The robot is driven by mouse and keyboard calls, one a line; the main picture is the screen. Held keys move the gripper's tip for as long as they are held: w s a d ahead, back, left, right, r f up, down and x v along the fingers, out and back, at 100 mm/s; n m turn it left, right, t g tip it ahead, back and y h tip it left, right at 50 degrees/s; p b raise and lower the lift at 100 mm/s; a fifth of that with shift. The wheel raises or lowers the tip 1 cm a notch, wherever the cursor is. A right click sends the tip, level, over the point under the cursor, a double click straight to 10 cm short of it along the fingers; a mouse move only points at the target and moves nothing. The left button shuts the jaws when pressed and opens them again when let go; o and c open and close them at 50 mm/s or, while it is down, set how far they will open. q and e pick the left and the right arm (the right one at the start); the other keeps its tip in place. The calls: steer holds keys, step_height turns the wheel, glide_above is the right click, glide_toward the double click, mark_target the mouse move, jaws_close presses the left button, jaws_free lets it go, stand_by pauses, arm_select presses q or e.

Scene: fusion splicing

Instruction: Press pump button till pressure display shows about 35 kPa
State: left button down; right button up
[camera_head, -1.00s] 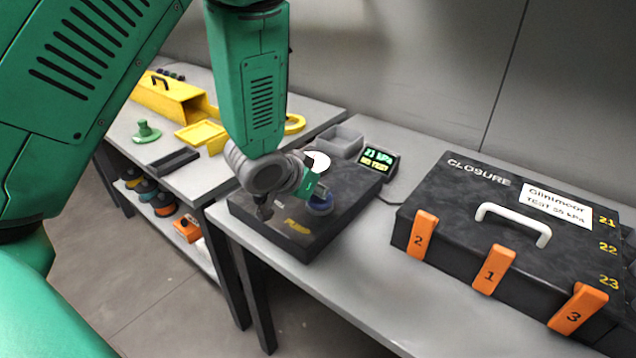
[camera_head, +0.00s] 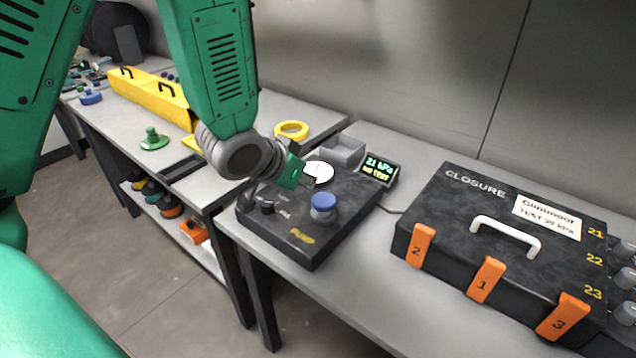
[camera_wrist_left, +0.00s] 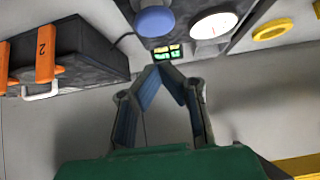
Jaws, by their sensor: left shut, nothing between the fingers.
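The pump box (camera_head: 328,240) is a dark unit marked PUMP on the table. Its blue pump button (camera_head: 323,205) stands clear on top and also shows in the left wrist view (camera_wrist_left: 154,19). A white round gauge (camera_head: 319,171) sits behind the button. The pressure display (camera_head: 380,169) glows green and reads about 21 kPa, with a yellow line under it that seems to say NO TEST. My left gripper (camera_head: 308,181) is shut and empty, above the box just behind and left of the button, apart from it. In the left wrist view its fingertips (camera_wrist_left: 166,70) meet. My right gripper is not in view.
The black closure case (camera_head: 475,190) with orange latches and a white handle stands to the right. A grey open bin (camera_head: 345,151) is behind the pump. A yellow ring (camera_head: 291,130) and a green knobbed piece (camera_head: 154,140) lie on the left table.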

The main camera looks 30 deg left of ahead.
arm_select(q)
steer(key=v, duration=0.3)
stand_by(1.8)
steer(key=r+b, duration=0.1)
steer(key=b, duration=0.2)
steer(key=r+b, duration=0.1)
steer(key=b, duration=0.1)
steer(key=shift+s+d+r, duration=0.25)
steer(key=shift+s+r, duration=0.1)
stand_by(0.5)
